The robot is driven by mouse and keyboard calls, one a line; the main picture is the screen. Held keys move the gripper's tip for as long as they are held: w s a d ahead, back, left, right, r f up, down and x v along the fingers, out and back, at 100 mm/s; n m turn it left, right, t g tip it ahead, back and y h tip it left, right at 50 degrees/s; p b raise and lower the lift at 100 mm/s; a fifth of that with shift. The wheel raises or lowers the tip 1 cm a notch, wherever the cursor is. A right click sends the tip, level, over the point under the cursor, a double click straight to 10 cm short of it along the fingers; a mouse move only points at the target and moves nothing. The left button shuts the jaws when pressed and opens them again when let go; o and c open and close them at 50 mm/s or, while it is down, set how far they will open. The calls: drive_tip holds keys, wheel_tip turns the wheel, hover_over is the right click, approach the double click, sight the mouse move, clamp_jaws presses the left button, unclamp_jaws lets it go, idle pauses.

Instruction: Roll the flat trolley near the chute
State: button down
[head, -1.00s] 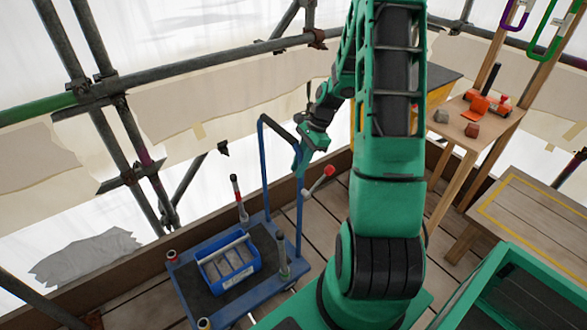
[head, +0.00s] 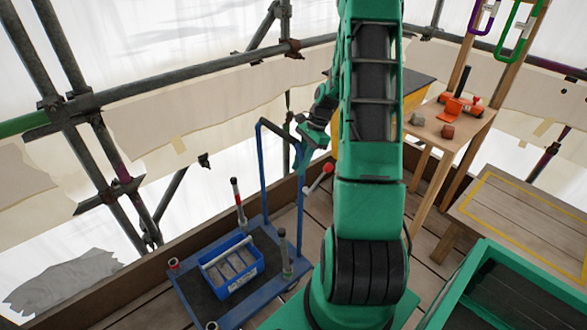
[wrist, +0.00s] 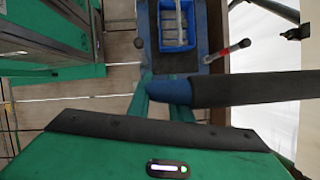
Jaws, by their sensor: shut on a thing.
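The flat blue trolley (head: 183,283) stands on the plank floor at lower left in the head view, with a dark mat and a tall blue push handle (head: 264,165). My gripper (head: 301,148) is at the handle's upper right side. In the wrist view my green gripper fingers (wrist: 160,92) are closed around the blue end of the handle, beside its dark padded grip (wrist: 245,88). The trolley's deck shows beyond them, with a blue crate (wrist: 177,42) on it. I cannot pick out the chute with certainty; my arm hides part of the background.
A blue crate (head: 249,282) of grey blocks rides on the deck between short posts. A red-tipped lever (head: 319,179) is by the handle. Scaffold poles (head: 97,190) and a low toe board bound the left. A wooden table (head: 432,126) and yellow-outlined bench (head: 525,215) stand right.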

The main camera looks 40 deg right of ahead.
drive_tip(key=d, duration=0.7)
idle(0.3)
drive_tip(key=shift+r, duration=0.1)
drive_tip(key=d, duration=1.7)
drive_tip(key=shift+s+d, duration=0.25)
drive_tip(key=shift+s, duration=0.05)
idle(0.4)
drive_tip(key=c, duration=1.5)
unclamp_jaws()
drive_tip(key=shift+c, duration=0.2)
drive_tip(key=shift+s, duration=0.1)
drive_tip(key=v, duration=1)
drive_tip(key=shift+r, duration=0.35)
